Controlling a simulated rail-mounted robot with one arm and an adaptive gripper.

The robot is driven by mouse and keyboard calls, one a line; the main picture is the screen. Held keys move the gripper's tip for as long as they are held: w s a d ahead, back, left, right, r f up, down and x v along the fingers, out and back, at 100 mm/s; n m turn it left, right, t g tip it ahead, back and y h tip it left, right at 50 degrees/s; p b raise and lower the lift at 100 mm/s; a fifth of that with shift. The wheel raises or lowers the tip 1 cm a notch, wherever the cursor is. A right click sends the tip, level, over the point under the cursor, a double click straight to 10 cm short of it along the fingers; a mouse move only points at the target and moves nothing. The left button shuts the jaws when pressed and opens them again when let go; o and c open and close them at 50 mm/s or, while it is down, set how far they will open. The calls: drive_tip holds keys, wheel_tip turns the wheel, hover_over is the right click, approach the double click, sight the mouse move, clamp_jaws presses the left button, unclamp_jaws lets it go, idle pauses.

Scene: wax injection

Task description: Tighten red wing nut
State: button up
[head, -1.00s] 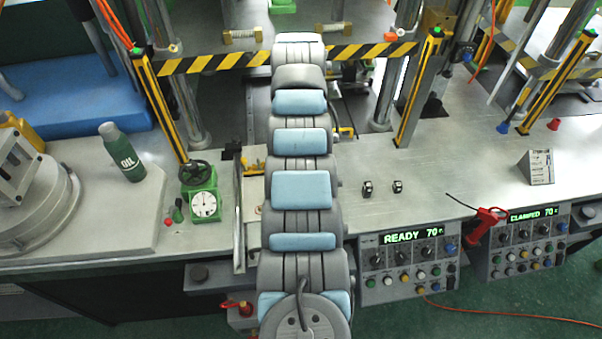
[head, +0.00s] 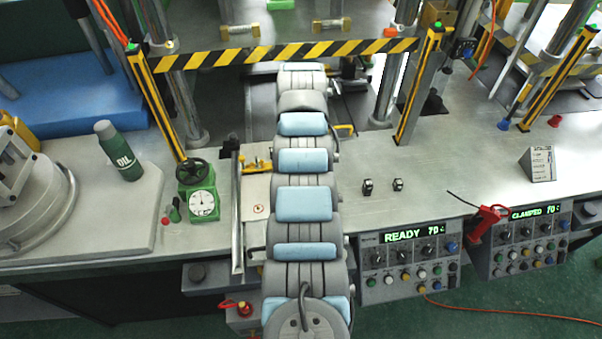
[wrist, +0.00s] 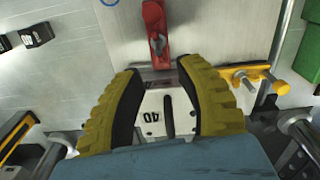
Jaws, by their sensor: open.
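In the wrist view a red piece (wrist: 155,30) with a grey bolt-like part at its middle lies on the pale metal surface, just beyond my fingertips; I take it for the red wing nut. My gripper (wrist: 158,72) has two yellow ribbed fingers, spread apart with nothing held between them. Below and between the fingers is a metal block (wrist: 153,108) marked 40, with a dark slot. The red piece is clear of both fingers. In the head view my arm hides the gripper and this spot.
A yellow clamp (wrist: 255,76) sits close beside the right finger in the wrist view. In the head view, a striped bar (head: 240,54) crosses behind my arm. A green gauge (head: 203,204) stands left, two small dark blocks (head: 368,187) right. The surface right of my arm is mostly clear.

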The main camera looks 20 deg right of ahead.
drive_tip(key=shift+f+b, duration=0.45)
drive_tip(key=shift+f, duration=3.15)
